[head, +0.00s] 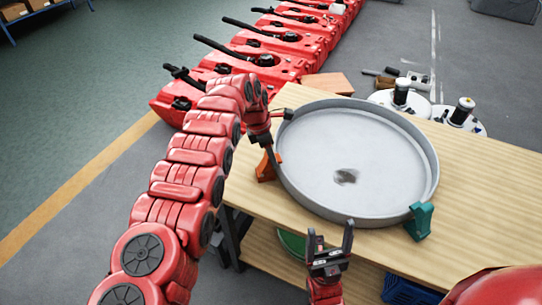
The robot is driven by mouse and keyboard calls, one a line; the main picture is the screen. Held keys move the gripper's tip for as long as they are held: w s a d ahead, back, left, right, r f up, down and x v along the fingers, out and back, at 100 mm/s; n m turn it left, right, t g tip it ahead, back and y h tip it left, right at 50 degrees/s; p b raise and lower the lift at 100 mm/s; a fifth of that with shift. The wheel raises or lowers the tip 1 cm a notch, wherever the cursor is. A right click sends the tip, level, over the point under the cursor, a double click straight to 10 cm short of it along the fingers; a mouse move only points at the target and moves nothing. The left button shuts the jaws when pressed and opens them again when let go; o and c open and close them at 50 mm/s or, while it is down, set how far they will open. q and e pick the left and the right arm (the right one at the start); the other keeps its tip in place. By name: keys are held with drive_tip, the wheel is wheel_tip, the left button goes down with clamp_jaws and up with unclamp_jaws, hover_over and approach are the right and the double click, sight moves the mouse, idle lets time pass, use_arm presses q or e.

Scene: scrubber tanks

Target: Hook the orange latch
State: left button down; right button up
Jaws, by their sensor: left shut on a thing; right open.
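The orange latch (266,167) sits at the left edge of the round grey pan (427,157), on the wooden table. My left gripper (272,146) reaches in from the left and is shut at the pan's left rim, just above the orange latch. What lies between its fingers is too small and partly hidden to tell. My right gripper (331,240) is open and empty near the table's front edge, pointing up in the picture. A teal latch (420,221) stands at the pan's lower right rim.
A row of red scrubber tanks (285,47) stands behind the table. White discs with dark-topped parts (462,112) and small tools (388,78) lie beyond the pan. A blue crate (405,291) and a green item (292,242) are below the tabletop. The table's right side is clear.

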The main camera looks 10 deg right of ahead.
use_arm(q)
drive_tip(key=shift+s+f, duration=0.1)
drive_tip(key=shift+f, duration=0.05)
drive_tip(key=shift+c, duration=1.8)
unclamp_jaws()
drive_tip(key=v, duration=0.5)
drive_tip(key=shift+b, duration=0.35)
drive_tip(key=d+p+v, duration=0.2)
drive_tip(key=p+v, duration=0.5)
drive_tip(key=v, duration=0.1)
hover_over(261, 166)
drive_tip(key=shift+b+v, duration=0.5)
drive_tip(key=shift+v, duration=1.75)
